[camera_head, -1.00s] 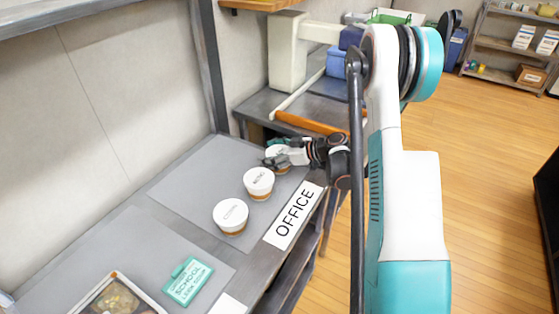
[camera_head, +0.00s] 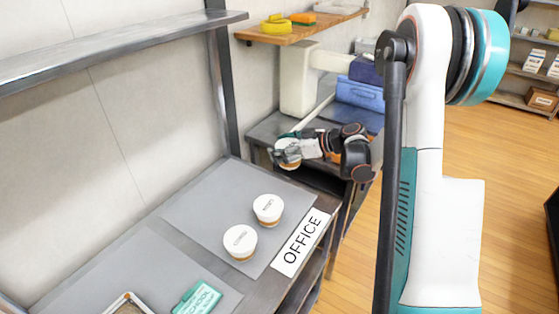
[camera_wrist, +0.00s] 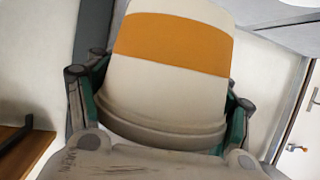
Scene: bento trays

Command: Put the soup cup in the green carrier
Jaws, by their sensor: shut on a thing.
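My gripper (camera_head: 292,150) is shut on a white soup cup (camera_head: 288,160) with an orange band, held up above the far end of the counter. In the wrist view the cup (camera_wrist: 168,80) fills the space between the two fingers; its label is not visible there. Two similar lidded white cups, a nearer one (camera_head: 240,242) and a farther one (camera_head: 268,208), stand on the grey mat; their lid print is too small to read surely. I see no green carrier in the current views.
The grey mat (camera_head: 205,205) has free room behind the cups. An OFFICE sign (camera_head: 301,242) lies along the counter edge. A teal box (camera_head: 198,299) is at the front. A blue case (camera_head: 360,93) stands on the back table. A metal shelf (camera_head: 120,45) overhangs the left.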

